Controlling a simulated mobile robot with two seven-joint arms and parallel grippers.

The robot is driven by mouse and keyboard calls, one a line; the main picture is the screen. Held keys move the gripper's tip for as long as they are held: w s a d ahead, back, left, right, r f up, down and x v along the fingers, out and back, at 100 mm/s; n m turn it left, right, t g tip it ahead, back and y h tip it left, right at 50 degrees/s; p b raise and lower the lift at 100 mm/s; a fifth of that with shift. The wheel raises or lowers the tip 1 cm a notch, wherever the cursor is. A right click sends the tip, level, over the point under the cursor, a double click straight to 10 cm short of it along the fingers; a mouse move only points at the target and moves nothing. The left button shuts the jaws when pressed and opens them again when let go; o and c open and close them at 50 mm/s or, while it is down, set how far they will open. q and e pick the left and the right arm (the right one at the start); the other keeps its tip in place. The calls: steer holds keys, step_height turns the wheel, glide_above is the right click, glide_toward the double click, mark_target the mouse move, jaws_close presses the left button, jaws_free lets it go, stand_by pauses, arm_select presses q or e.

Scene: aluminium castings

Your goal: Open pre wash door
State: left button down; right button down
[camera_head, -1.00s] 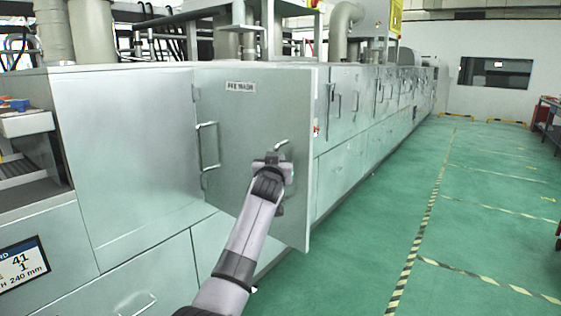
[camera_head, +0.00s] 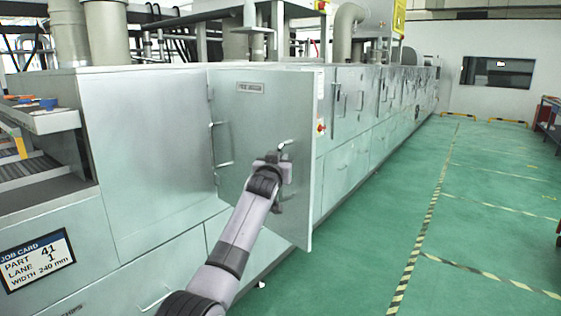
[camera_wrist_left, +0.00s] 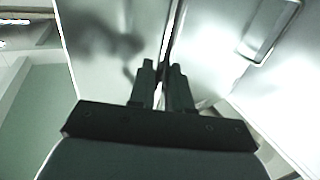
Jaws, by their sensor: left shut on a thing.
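The pre wash door (camera_head: 245,120) is a grey metal panel with a small label near its top. It stands ajar, its right edge swung out from the machine front over the floor. My left gripper (camera_head: 276,158) is at the door's right part, shut on the door handle (camera_head: 284,145), which my gripper partly hides. In the left wrist view my dark gripper fingers (camera_wrist_left: 163,78) are close together against bright metal panels, and the held part is hard to make out. My right gripper is in neither view.
Another bar handle (camera_head: 222,143) shows left of my gripper. The long machine front (camera_head: 350,130) runs back behind the door. A job card (camera_head: 38,259) is at lower left. The green floor (camera_head: 480,200) at right is free, with striped tape lines.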

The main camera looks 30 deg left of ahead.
arm_select(q)
steer(key=shift+a+r, duration=0.35)
steer(key=shift+a, duration=0.05)
steer(key=c, duration=1.2)
jaws_free()
steer(key=shift+s+f, duration=0.1)
steer(key=shift+f, duration=0.05)
steer(key=shift+f, duration=0.15)
steer(key=shift+d, duration=0.1)
steer(key=shift+b+v, duration=0.4)
steer(key=shift+v, duration=3.15)
